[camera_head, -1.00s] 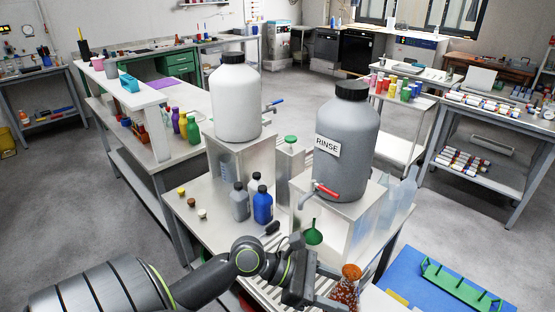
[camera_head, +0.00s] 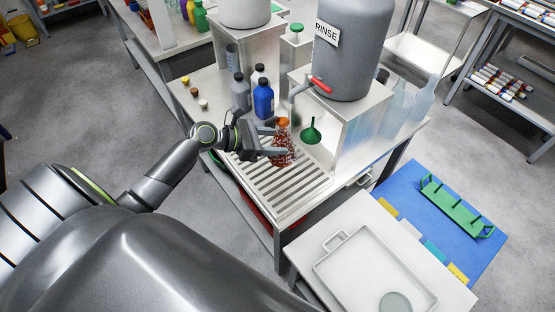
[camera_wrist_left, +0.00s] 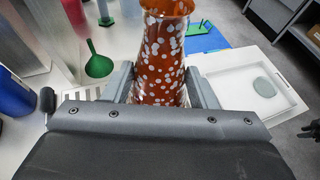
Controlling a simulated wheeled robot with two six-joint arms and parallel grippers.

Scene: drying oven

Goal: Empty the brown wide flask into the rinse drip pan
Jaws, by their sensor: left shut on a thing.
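The brown wide flask (camera_head: 282,152) is brown-orange with pale spots. My left gripper (camera_head: 270,149) is shut on it, with one finger on each side. The flask looks upright in the head view, over the slatted rinse drip pan (camera_head: 283,202), near its back edge. I cannot tell whether it touches the slats. In the left wrist view the flask (camera_wrist_left: 160,55) stands between the fingers (camera_wrist_left: 163,88), its lower part hidden by the gripper body.
The grey RINSE tank (camera_head: 352,50) with a red-handled tap (camera_head: 319,84) stands behind. A green funnel (camera_head: 312,133) is just right of the flask; a blue bottle (camera_head: 263,98) stands behind left. A white tray (camera_head: 345,240) lies front right.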

